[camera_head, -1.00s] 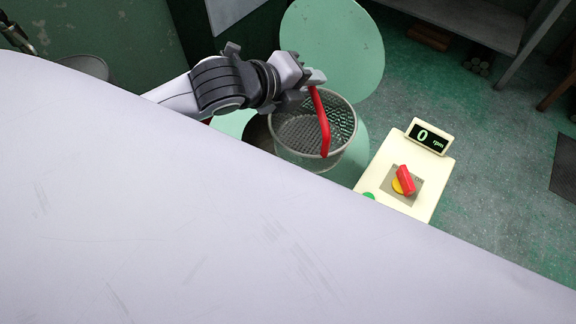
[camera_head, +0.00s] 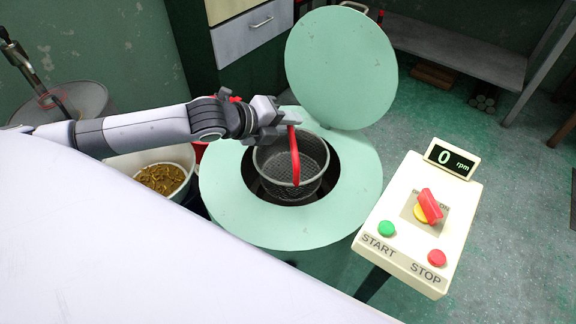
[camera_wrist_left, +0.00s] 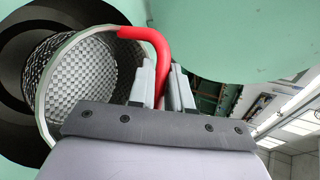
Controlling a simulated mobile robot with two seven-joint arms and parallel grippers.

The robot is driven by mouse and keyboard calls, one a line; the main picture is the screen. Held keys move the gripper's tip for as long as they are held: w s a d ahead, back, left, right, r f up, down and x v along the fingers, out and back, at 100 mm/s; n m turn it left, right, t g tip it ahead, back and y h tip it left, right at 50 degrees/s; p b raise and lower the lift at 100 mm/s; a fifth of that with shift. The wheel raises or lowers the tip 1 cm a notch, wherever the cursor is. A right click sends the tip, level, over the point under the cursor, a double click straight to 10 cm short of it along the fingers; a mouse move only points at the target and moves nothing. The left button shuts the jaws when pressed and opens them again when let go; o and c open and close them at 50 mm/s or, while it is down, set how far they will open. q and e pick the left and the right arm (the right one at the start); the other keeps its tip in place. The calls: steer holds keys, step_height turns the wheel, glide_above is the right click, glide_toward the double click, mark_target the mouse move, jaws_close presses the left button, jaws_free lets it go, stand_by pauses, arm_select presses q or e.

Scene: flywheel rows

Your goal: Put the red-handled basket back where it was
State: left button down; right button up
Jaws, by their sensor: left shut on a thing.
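The wire-mesh basket (camera_head: 283,166) with a red handle (camera_head: 295,158) sits over the round opening of the green machine (camera_head: 232,204), partly inside the dark hole as far as I can tell. The basket looks empty. My left gripper (camera_head: 287,124) is shut on the red handle near its top. In the left wrist view the fingers (camera_wrist_left: 162,88) pinch the handle (camera_wrist_left: 146,38), and the mesh basket (camera_wrist_left: 97,78) is beside them with the dark opening behind. The machine's round lid (camera_head: 341,68) stands open. My right gripper is not in view.
A cream control box (camera_head: 423,215) with green START, red STOP and a red switch stands right of the machine; its display reads 0 rpm. A bucket of brass-coloured pieces (camera_head: 160,178) stands left. A grey bench (camera_head: 440,50) is behind.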

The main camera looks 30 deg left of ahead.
mark_target(256, 160)
arm_select(q)
step_height(256, 160, down, 7)
steer(key=shift+b, duration=0.6)
step_height(256, 160, down, 4)
steer(key=shift+f+b, duration=0.1)
steer(key=shift+b, duration=0.4)
steer(key=c, duration=1.1)
jaws_free()
steer(key=shift+o, duration=0.2)
steer(key=p+v, duration=0.2)
steer(key=v, duration=0.8)
steer(key=shift+s+a, duration=0.15)
steer(key=shift+s, duration=0.1)
steer(key=shift+v, duration=0.75)
steer(key=shift+w, duration=0.1)
